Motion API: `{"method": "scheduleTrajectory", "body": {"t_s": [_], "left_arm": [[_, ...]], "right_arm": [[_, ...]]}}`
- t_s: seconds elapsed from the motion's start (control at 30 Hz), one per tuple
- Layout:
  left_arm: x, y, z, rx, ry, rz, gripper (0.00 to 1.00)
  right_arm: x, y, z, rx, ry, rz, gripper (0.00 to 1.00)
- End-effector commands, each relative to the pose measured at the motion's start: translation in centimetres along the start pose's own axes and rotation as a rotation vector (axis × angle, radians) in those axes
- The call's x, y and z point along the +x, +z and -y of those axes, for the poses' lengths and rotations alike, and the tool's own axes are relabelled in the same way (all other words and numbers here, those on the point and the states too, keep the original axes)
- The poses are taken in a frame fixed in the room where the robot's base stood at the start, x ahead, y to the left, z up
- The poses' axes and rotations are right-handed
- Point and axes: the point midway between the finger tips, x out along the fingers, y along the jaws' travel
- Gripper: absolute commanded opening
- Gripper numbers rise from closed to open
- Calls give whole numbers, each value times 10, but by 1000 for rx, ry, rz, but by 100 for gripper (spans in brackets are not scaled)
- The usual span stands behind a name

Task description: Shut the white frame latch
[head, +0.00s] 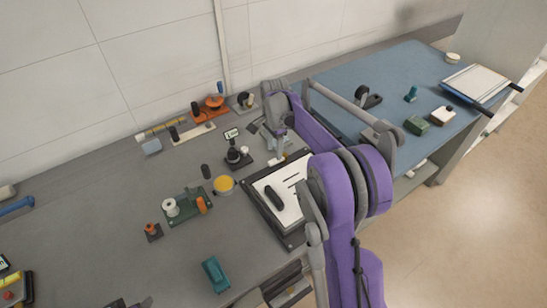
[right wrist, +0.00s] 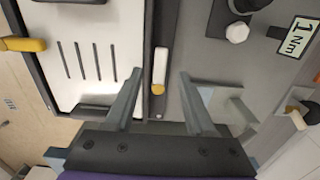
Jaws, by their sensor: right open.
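The white frame latch (right wrist: 160,66) is a short white bar with an orange-yellow end, lying along the dark edge of the frame (right wrist: 148,50) in the right wrist view. In the head view the latch (head: 277,161) is a small pale piece at the frame's far edge. My right gripper (right wrist: 160,76) is open, one finger on each side of the latch, with gaps showing on both sides. Whether it is at the latch's height I cannot tell. In the head view this gripper (head: 279,140) is small and partly hidden by my purple arm.
A black stand with a 1 Nm sign (head: 232,134) stands close behind the frame. A green fixture (head: 187,207), a yellow-topped round tin (head: 223,184) and a teal block (head: 214,274) lie left of it. A blue mat (head: 375,75) covers the bench's right part.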

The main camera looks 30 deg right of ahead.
Motion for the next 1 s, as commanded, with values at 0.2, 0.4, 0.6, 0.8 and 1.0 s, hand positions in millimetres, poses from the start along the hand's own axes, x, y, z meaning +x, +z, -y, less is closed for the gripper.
{"method": "scheduleTrajectory", "body": {"t_s": [0.2, 0.4, 0.6, 0.8, 1.0], "left_arm": [[1, 1, 0, 0, 0, 1, 58], [1, 1, 0, 0, 0, 1, 58], [1, 1, 0, 0, 0, 1, 58], [1, 1, 0, 0, 0, 1, 58], [1, 1, 0, 0, 0, 1, 58]], "right_arm": [[34, 0, 0, -1, -1, 0, 55], [47, 0, 0, -1, -1, 0, 55], [48, 0, 0, -1, -1, 0, 55], [47, 0, 0, -2, -1, 0, 30], [47, 0, 0, -2, -1, 0, 0]]}}
